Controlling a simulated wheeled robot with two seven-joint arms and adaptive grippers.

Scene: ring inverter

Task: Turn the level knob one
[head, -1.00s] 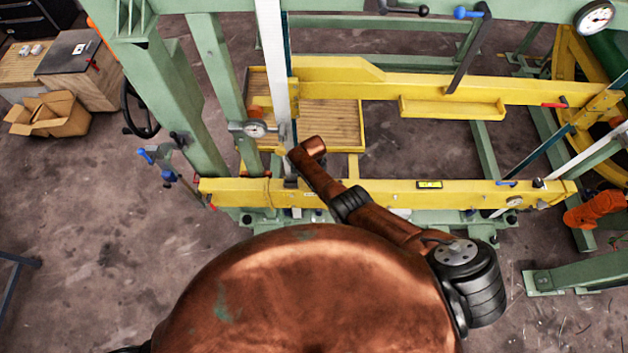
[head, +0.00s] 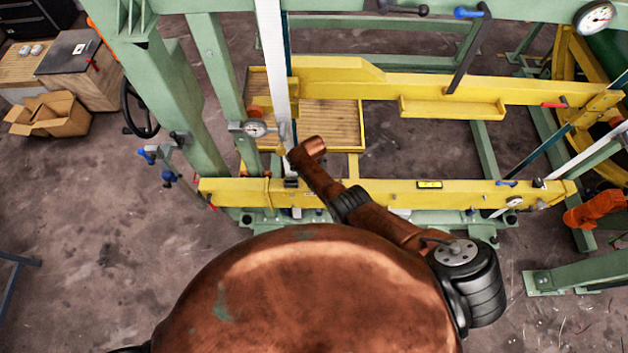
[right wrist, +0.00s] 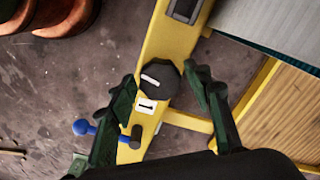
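In the right wrist view, a black faceted knob (right wrist: 160,80) with a white mark on its face sits on a yellow beam (right wrist: 165,38). A white label with the number 1 (right wrist: 146,105) is beside the knob. My right gripper (right wrist: 160,74) is open, its dark green fingers on either side of the knob in the picture. A gap shows between the fingers and the knob; I cannot tell the exact depth. In the head view, my copper-coloured right arm reaches to the front yellow beam (head: 390,190), and I cannot make out the knob there. My left gripper is not in view.
A blue-ended lever (right wrist: 88,128) stands close to the left finger. In the head view, a white upright bar (head: 274,70) and a dial gauge (head: 254,129) are near my right arm's end. A spirit level (head: 430,185) sits on the beam. Open floor lies at left.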

